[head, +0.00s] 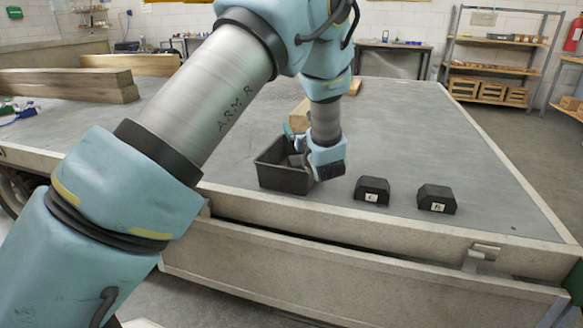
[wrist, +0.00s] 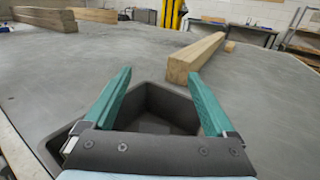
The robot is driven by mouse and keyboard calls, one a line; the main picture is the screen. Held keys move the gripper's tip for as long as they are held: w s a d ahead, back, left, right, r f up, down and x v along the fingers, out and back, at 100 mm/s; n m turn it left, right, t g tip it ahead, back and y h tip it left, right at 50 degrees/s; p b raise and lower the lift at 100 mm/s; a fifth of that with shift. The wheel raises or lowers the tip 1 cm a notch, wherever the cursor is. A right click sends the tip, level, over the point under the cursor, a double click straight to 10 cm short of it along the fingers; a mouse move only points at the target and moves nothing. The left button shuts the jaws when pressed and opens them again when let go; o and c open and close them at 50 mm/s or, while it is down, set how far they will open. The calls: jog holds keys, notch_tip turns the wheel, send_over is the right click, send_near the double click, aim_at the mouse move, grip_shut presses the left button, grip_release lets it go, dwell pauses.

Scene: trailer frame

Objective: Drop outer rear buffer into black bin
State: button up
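The black bin (head: 284,180) is an open box on the grey trailer deck. It also shows in the wrist view (wrist: 178,102), below and between my fingers. My gripper (wrist: 160,75) is open, its two teal fingers wide apart with nothing between them. It is over the bin; its body hides the bin's right side in the head view. Two black buffers with sloped sides stand to the right of the bin, one nearer (head: 372,190) and one farther right (head: 437,198). Each has a small white label whose letter is hard to read. The visible part of the bin's inside looks empty.
A wooden beam (wrist: 197,57) lies just beyond the bin. Long timbers (head: 66,86) lie at the deck's far left. The deck's front edge runs close in front of the bin and buffers. The deck behind and right of the buffers is clear. Shelves (head: 492,60) stand beyond.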

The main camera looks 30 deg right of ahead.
jog(key=shift+o, duration=0.5)
jog(key=shift+f, duration=0.1)
jog(key=shift+s, duration=0.1)
jog(key=b+v, duration=0.1)
jog(key=v, duration=0.9)
jog(key=shift+s, duration=0.25)
jog(key=shift+a, duration=0.15)
